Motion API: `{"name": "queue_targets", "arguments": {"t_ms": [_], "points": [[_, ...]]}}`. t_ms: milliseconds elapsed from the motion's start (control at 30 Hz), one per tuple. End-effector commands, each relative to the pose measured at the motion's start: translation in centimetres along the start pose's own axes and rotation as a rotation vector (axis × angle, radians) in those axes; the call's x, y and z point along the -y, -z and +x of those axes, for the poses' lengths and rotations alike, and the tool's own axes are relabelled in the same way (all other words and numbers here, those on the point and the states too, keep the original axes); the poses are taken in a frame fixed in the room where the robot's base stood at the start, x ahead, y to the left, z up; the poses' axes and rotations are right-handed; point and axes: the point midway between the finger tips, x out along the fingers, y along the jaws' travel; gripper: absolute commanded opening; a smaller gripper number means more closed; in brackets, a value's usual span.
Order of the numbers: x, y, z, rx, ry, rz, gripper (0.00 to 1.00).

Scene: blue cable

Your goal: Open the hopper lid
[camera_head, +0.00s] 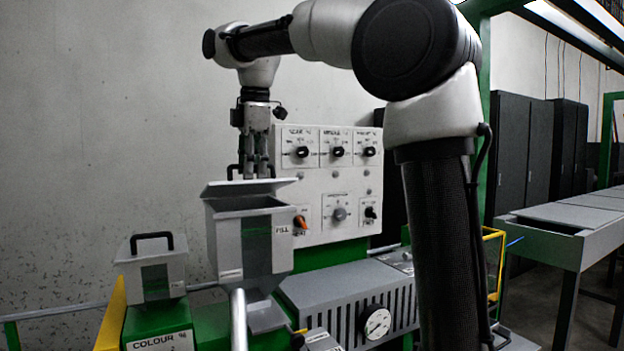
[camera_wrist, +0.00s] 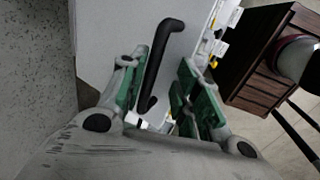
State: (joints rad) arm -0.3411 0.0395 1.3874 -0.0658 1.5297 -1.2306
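The grey hopper (camera_head: 224,240) stands left of centre in the head view, with a window in its front. Its lid (camera_head: 290,182) sits tilted at the top, and a dark opening shows below the lid's edge. The lid (camera_wrist: 105,30) fills the upper middle of the wrist view as a pale plate. A black bar handle (camera_wrist: 158,55) stands on it. My gripper (camera_head: 257,172) points down at the lid, with its fingers over the handle in the head view. In the wrist view my gripper (camera_wrist: 160,85) is open, with the handle between its spread fingers; contact is unclear.
A smaller colour hopper (camera_head: 155,275) with a black handle stands at the left. A control panel (camera_head: 328,190) with several knobs is close behind and right of the hopper. A grey vented box (camera_head: 345,300) with a gauge lies at lower right.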

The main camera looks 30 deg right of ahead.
Motion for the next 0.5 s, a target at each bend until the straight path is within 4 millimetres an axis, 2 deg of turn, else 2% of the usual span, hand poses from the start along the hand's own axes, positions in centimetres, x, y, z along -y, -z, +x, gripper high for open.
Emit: {"name": "queue_targets", "arguments": {"t_ms": [167,500], "points": [[1.2,0.0,2.6,0.000,0.001,-0.001,0.32],[1.0,0.1,-2.9,-0.001,-0.003,-0.001,0.32]]}}
